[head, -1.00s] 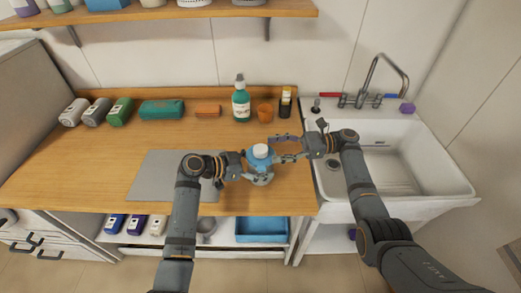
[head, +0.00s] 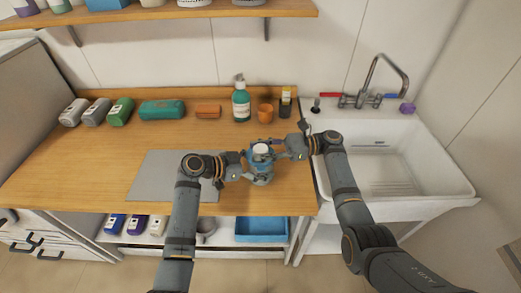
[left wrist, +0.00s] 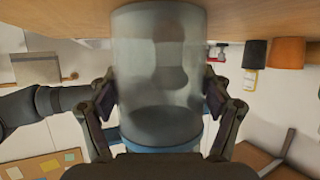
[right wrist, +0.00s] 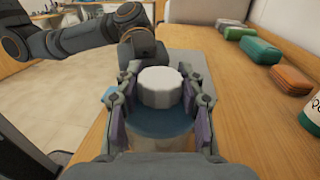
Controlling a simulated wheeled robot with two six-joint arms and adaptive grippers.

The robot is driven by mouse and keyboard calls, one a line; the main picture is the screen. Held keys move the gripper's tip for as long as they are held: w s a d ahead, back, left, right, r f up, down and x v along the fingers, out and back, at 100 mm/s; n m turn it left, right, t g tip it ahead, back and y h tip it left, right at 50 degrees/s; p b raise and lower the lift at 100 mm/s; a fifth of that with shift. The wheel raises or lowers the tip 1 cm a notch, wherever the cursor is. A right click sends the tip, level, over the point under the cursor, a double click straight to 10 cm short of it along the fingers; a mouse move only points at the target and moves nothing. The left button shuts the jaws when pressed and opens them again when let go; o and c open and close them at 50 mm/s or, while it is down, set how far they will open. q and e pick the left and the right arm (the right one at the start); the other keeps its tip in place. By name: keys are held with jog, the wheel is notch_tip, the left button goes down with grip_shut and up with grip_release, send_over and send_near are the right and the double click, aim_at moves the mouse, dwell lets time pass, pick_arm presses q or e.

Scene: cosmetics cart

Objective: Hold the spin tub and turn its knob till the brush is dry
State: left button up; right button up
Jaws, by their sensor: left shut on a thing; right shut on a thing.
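The spin tub (head: 262,178) stands upright near the counter's front edge, with a clear body, a blue lid (right wrist: 160,124) and a white knob (head: 261,149) on top. My left gripper (head: 248,171) is shut on the tub's body from the left; the left wrist view shows its fingers on both sides of the clear wall (left wrist: 158,75). My right gripper (head: 276,150) is shut on the knob; the right wrist view shows its fingers on either side of the knob (right wrist: 161,88). A dark blurred shape shows through the tub wall; I cannot tell whether it is the brush.
A grey mat (head: 165,175) lies left of the tub. Behind the tub stand a teal pump bottle (head: 241,99), an orange cup (head: 265,112) and a dark bottle (head: 285,98). The white sink (head: 453,181) is at the right. The counter's middle is clear.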

jog(key=shift+c, duration=0.6)
jog(key=shift+f+m+t, duration=0.15)
jog(key=shift+m+t, duration=0.65)
jog(key=shift+t, duration=0.3)
jog(key=shift+m+t, duration=1.5)
jog(key=shift+t, duration=1)
jog(key=o, duration=1.2)
jog(key=v, duration=1.2)
jog(key=shift+r, duration=0.35)
